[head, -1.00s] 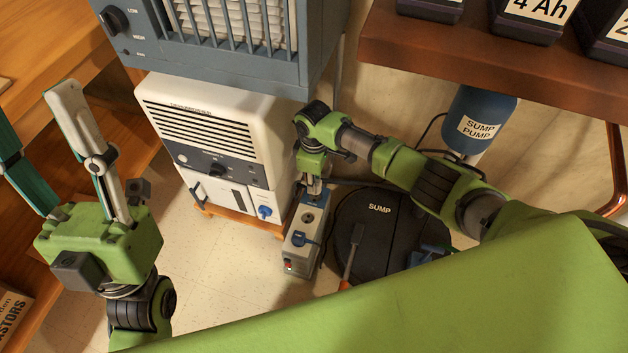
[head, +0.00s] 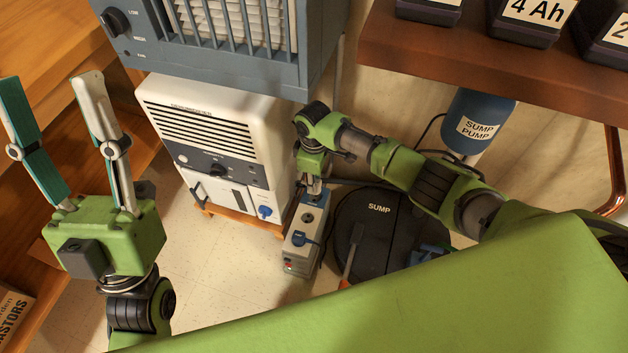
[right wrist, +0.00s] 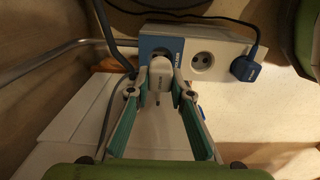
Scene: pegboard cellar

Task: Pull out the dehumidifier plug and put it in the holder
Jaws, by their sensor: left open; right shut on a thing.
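My right gripper (right wrist: 160,88) is shut on a pale plug (right wrist: 160,70) at the blue-marked end of the power strip (right wrist: 215,42). I cannot tell how far the plug sits in its socket. In the head view the right gripper (head: 313,184) reaches down over the far end of the strip (head: 299,266), its fingertips mostly hidden. The white dehumidifier (head: 215,140) stands left of the strip. A small blue fitting (head: 265,212) is on its lower front; I cannot tell whether this is the holder. My left gripper (head: 52,98) is open and empty at the left.
A blue plug (right wrist: 246,68) sits at the strip's other end, beside a free socket (right wrist: 203,60). A black sump cover (head: 378,235) with a screwdriver (head: 349,250) and a blue sump pump (head: 480,120) are to the right. A grey heater (head: 220,50) overhangs the dehumidifier.

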